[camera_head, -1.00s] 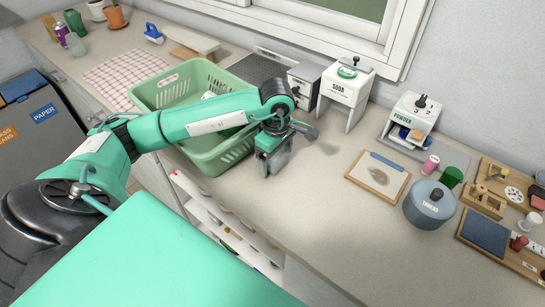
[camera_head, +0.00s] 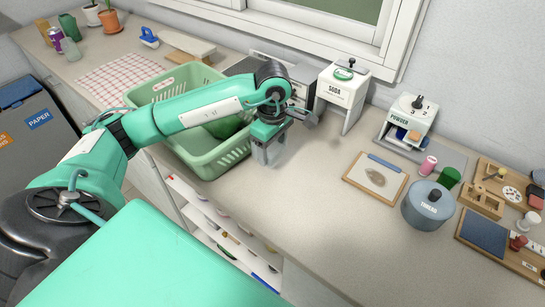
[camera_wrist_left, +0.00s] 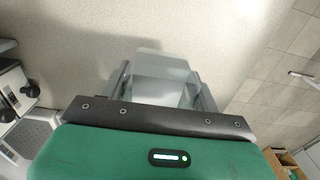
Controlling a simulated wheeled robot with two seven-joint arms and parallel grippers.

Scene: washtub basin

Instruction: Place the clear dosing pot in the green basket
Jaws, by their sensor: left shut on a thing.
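The clear dosing pot (camera_wrist_left: 160,75) shows in the left wrist view as a see-through shape between the fingers. My left gripper (camera_head: 267,155) is shut on it, just right of the basket and over the counter. In the head view the fingers mostly hide the pot. The green basket (camera_head: 207,160) stands on the counter at the left of centre, with slotted sides and an open top. My left arm crosses above it and hides part of its inside. My right gripper is not in view.
Behind the gripper stand a white soda dispenser (camera_head: 342,93) and a grey-fronted box. To the right are a clipboard (camera_head: 375,178), a grey lidded pot (camera_head: 428,206) and a powder dispenser (camera_head: 408,122). The counter in front of the soda dispenser is clear.

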